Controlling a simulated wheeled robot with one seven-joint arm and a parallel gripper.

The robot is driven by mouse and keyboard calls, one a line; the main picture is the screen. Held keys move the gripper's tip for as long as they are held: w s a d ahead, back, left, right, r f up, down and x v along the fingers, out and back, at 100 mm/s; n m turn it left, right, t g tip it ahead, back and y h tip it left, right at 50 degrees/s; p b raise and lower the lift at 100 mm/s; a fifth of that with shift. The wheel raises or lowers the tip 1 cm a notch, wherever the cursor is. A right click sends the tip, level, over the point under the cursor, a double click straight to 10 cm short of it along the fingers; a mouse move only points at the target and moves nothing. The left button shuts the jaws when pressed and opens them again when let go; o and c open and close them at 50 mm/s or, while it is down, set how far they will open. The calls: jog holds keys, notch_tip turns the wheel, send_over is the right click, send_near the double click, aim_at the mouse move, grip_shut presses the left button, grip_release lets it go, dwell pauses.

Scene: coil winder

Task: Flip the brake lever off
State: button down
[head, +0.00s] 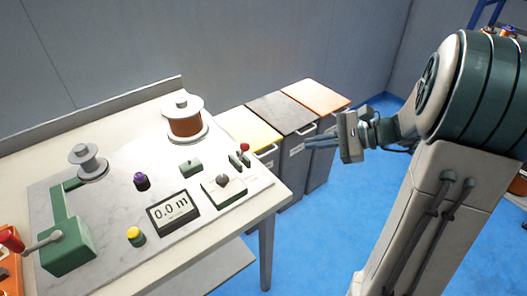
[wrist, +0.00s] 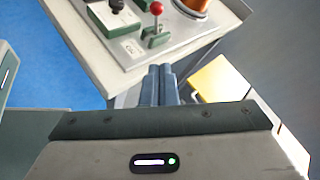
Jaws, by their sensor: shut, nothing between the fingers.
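A small lever with a red ball knob (head: 244,147) stands on a green bracket at the right end of the winder's panel; I take it for the brake lever. In the wrist view the red-knobbed lever (wrist: 156,9) stands roughly upright at the top, with a small label beside its base that I cannot read. My gripper (head: 308,142) is to the right of the table, apart from the lever. In the wrist view my gripper (wrist: 160,70) has its two blue-grey fingers together and empty, pointing toward the table edge below the lever.
The winder panel also holds a dark-knobbed box (head: 222,188), a display reading 0.0 m (head: 173,211), a yellow button (head: 135,235), a purple knob (head: 141,181), a copper spool (head: 184,121) and a red-handled crank (head: 40,243). Lidded bins (head: 283,113) stand behind the table's right end.

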send_near(242, 153)
notch_tip(242, 153, down, 2)
jog(key=w, duration=0.2)
jog(key=a, duration=0.1)
jog(key=a+r, duration=0.1)
jog(key=a, duration=0.1)
jog(key=shift+s+a, duration=0.15)
jog(key=shift+a, duration=0.05)
jog(key=shift+r, duration=0.1)
dwell(0.4)
